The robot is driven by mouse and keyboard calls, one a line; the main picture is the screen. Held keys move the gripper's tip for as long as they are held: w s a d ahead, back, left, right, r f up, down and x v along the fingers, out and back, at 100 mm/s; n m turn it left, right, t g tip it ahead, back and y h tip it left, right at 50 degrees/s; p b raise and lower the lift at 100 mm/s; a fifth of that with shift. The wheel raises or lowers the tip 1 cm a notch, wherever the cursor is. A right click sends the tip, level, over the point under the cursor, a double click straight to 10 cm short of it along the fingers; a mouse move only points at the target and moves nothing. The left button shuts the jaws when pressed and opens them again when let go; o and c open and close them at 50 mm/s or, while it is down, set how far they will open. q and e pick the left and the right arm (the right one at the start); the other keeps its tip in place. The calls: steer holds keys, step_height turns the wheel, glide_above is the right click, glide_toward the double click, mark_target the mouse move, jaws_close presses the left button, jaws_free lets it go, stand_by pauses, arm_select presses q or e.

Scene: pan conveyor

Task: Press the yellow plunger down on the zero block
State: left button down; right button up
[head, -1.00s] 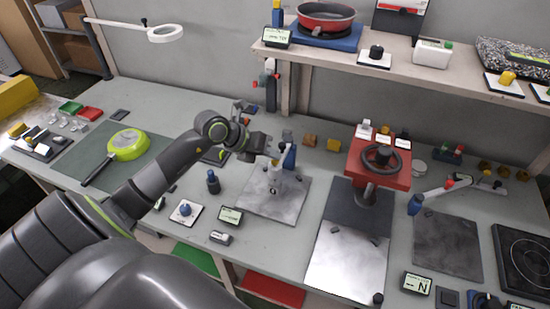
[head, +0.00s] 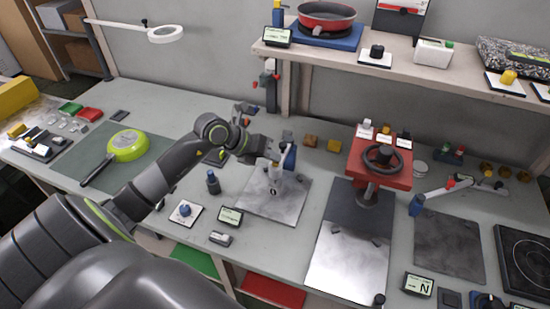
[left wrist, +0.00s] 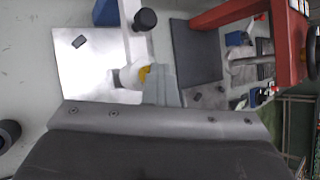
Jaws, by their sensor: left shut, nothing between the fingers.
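A small yellow part (left wrist: 145,72), which looks like the plunger, shows on a white rounded body (left wrist: 130,76) in the left wrist view. This white body (head: 274,178) stands over a grey metal plate in the head view, where the yellow part is hidden. I cannot clearly make out which part is the zero block. My left gripper (head: 272,154) is shut and empty, at the top of the white body. In the left wrist view its fingertips (left wrist: 160,82) are right beside the yellow part; I cannot tell whether they touch it.
The metal plate (head: 258,207) lies under the white body. A blue part (head: 290,157) stands just behind it. A red press (head: 379,169) with a handwheel is to the right.

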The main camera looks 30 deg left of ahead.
arm_select(q)
steer(key=shift+s+f, duration=0.2)
steer(key=shift+f, duration=0.1)
steer(key=shift+w+a+r+p, duration=0.1)
steer(key=shift+w+r+p, duration=0.05)
steer(key=shift+r+p, duration=0.5)
steer(key=shift+w+a+r+p, duration=0.1)
steer(key=shift+r+p, duration=0.35)
steer(key=shift+r, duration=0.35)
step_height(320, 180, up, 5)
steer(key=p, duration=0.3)
steer(key=shift+r+p, duration=0.1)
steer(key=shift+p, duration=0.3)
steer(key=shift+d, duration=0.15)
